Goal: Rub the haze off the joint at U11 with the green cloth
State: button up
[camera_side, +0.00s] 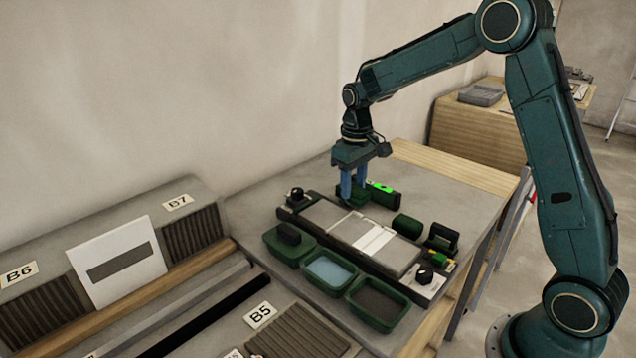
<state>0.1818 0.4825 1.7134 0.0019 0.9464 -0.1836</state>
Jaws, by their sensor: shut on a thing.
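My gripper (354,192) points down with its blue fingers at the back edge of the tile fixture. It is shut on a small dark green piece (353,198), mostly hidden by the fingers; I cannot tell whether it is the green cloth. The fixture (320,213) holds grey tiles (351,226) with a whitish hazy band (375,241) across the middle. My gripper is behind and left of this band, apart from it. No U11 label can be read. A folded-looking dark green block (407,226) lies behind the fixture, right of my gripper.
A green device with a lit display (383,192) stands right beside my gripper. Black knobs stick up from the fixture's ends.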

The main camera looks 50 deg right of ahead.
jog(key=shift+r, duration=2.05)
